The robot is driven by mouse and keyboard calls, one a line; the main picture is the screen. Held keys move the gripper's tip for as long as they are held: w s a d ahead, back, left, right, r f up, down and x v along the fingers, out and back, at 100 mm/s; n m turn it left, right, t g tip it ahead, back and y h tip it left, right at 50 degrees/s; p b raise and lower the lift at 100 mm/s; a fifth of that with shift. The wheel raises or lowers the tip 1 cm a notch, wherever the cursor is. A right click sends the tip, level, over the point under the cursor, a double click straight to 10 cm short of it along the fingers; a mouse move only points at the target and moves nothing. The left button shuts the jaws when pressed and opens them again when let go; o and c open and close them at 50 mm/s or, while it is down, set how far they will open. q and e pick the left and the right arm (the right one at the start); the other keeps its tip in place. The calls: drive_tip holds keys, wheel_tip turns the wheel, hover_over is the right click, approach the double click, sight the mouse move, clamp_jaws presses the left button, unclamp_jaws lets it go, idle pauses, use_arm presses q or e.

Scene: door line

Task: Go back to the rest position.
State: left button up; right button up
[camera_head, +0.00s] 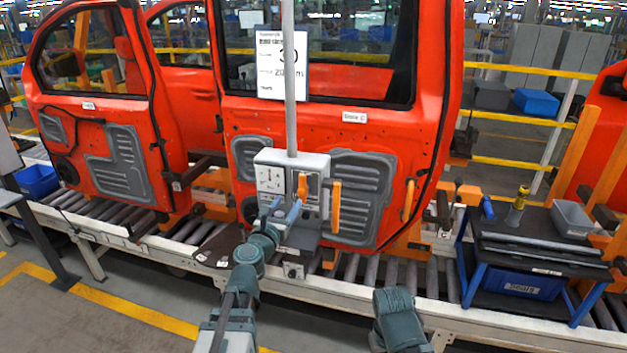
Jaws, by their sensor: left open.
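My left gripper (286,207) is open, its two blue fingers pointing up in front of the lower part of a white control box (318,163). The box has an orange knob and stands before the red door with a grey pole rising from it. I cannot tell whether the fingers touch the box. Nothing shows between them. My left arm reaches up from the bottom of the view. A dark teal part of my right arm shows at the bottom, right of the middle, and its gripper is not in view.
Red car doors (345,120) stand above a roller conveyor (180,243). An orange handle (336,207) sits right of the box. At right is a dark cart (540,240) with a grey tray (572,218), a yellow-topped tool (517,205) and a blue bin (522,284). Grey floor lies front left.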

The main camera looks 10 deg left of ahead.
use_arm(q)
drive_tip(key=s+d+f+m+g+h+b, duration=0.3)
drive_tip(key=d+f+m+g+h+b, duration=0.1)
drive_tip(key=d+f+m, duration=0.55)
drive_tip(key=s+d+f+m+g+h+b, duration=0.3)
drive_tip(key=d+f+m+b, duration=0.1)
drive_tip(key=d+f+m, duration=0.6)
drive_tip(key=s+d+f+m+g+y+b, duration=0.2)
drive_tip(key=s+d+f+m+g+b, duration=0.15)
drive_tip(key=s+f+m, duration=0.35)
drive_tip(key=s+d+f+m+g+y+b, duration=0.2)
drive_tip(key=s+f+m+g+b, duration=0.3)
drive_tip(key=f, duration=0.4)
drive_tip(key=s+a+f+m+g+y+b, duration=0.3)
drive_tip(key=s+a+f+m+y, duration=0.2)
drive_tip(key=s+m, duration=0.3)
drive_tip(key=shift+a+f, duration=0.45)
drive_tip(key=shift+f, duration=0.05)
